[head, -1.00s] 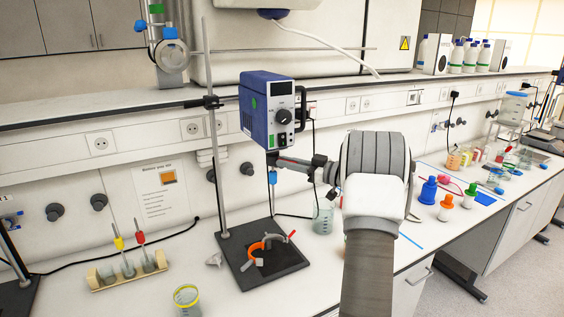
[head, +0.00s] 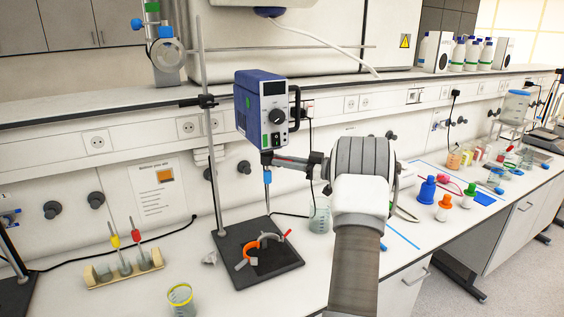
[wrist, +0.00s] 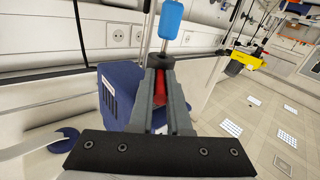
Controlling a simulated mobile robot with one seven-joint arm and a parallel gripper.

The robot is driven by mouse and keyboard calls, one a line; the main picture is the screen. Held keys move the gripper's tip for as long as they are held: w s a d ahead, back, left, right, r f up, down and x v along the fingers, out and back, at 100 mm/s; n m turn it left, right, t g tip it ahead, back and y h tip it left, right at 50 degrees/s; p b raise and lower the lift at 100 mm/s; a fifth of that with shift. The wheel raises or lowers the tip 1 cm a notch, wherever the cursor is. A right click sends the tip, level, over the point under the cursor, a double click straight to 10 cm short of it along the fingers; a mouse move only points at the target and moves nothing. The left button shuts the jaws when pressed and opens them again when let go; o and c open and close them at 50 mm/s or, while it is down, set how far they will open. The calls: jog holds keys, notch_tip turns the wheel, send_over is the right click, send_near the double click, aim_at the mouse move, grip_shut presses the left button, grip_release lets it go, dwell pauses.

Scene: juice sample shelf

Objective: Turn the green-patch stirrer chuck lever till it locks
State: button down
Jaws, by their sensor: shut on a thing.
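The stirrer is a blue motor box (head: 262,105) with a dial and a green patch (head: 265,141) low on its side, clamped to an upright rod. Its chuck is under the box, partly hidden by my gripper (head: 280,158). A blue-topped stirring shaft (head: 267,178) hangs below; its blue part (wrist: 171,18) also shows in the wrist view. The chuck lever (wrist: 160,88) is a red strip between my fingers in the wrist view. My gripper (wrist: 160,75) is shut on it, beside the blue box. The lever's far end is hidden, and I cannot tell its exact angle.
A glass beaker (head: 320,215) stands close behind my wrist. A vial rack (head: 125,270) and yellow-rimmed beaker (head: 181,300) are at front left. Colored bottles (head: 426,190) stand to the right.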

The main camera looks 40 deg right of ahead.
jog(key=c, duration=0.9)
grip_release()
jog(key=shift+o, duration=0.2)
jog(key=b+v, duration=0.3)
jog(key=v, duration=1.4)
jog(key=shift+s, duration=0.2)
